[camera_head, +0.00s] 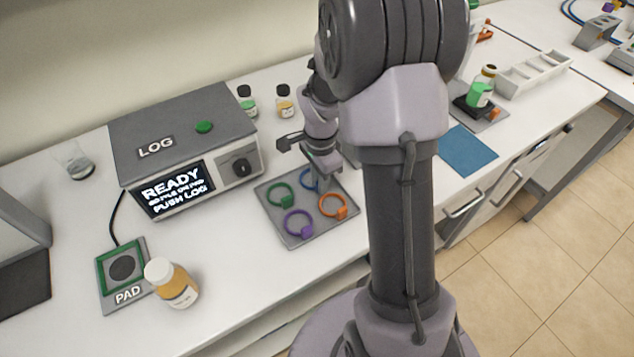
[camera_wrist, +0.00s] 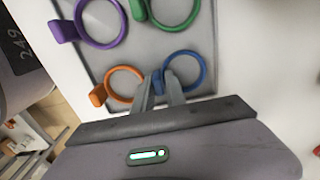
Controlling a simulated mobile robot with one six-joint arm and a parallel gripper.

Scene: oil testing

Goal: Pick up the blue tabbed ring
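The blue tabbed ring (camera_wrist: 186,57) lies at the tray's corner nearest my gripper in the wrist view. In the head view only a small arc of the blue ring (camera_head: 308,181) shows behind my gripper. My gripper (camera_wrist: 159,78) has one finger on each side of the blue ring's tab, with little or no gap, and looks shut on it. The fingers hide part of the tab and ring. The ring looks flat and level with the tray. In the head view, my gripper (camera_head: 322,184) points down over the tray's back side.
The grey tray (camera_head: 293,241) also holds a green ring (camera_head: 280,195), an orange ring (camera_head: 333,205) and a purple ring (camera_head: 298,223). The orange ring is closest to my fingers. The LOG box (camera_head: 180,125) stands left; a capped bottle (camera_head: 172,283) stands near the pad (camera_head: 106,264).

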